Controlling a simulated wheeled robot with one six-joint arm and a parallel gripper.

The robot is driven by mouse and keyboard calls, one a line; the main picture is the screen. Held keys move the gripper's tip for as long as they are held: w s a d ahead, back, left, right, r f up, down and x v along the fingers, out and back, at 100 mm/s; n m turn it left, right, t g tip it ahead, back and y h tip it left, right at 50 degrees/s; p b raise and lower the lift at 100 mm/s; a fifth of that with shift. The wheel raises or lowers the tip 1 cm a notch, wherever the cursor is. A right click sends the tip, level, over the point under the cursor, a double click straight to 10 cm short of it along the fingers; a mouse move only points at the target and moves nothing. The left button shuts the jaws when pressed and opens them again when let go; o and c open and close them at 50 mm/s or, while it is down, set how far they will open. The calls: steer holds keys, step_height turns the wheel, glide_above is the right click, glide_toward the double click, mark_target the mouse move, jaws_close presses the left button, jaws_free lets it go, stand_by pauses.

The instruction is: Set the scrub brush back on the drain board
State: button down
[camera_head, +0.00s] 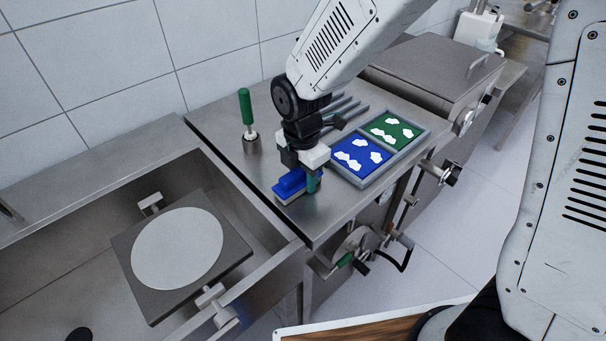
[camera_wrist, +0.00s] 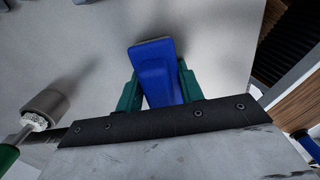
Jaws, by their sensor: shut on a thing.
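The scrub brush is a blue block-like piece (camera_head: 291,184) with a paler underside, low over the left front part of the steel drain board (camera_head: 225,122). My gripper (camera_head: 314,181) is shut on it. In the wrist view the blue brush (camera_wrist: 157,72) sits between two green fingers of the gripper (camera_wrist: 156,90). The brush appears at or very near the board's surface; I cannot tell whether it touches.
A green-handled tool (camera_head: 246,108) stands upright in a metal holder behind the brush. A grey tray (camera_head: 395,160) with blue and green compartments holding white pieces lies to the right. A sink with a round white disc (camera_head: 177,248) on a dark square plate is at left.

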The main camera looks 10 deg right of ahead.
steer(key=shift+f, duration=0.25)
steer(key=shift+s+d+f, duration=0.1)
steer(key=shift+s+f, duration=0.15)
steer(key=shift+f, duration=0.05)
steer(key=c, duration=0.9)
jaws_free()
steer(key=shift+f, duration=0.1)
steer(key=r, duration=1.2)
steer(key=shift+w+a+r, duration=0.2)
steer(key=shift+r, duration=0.5)
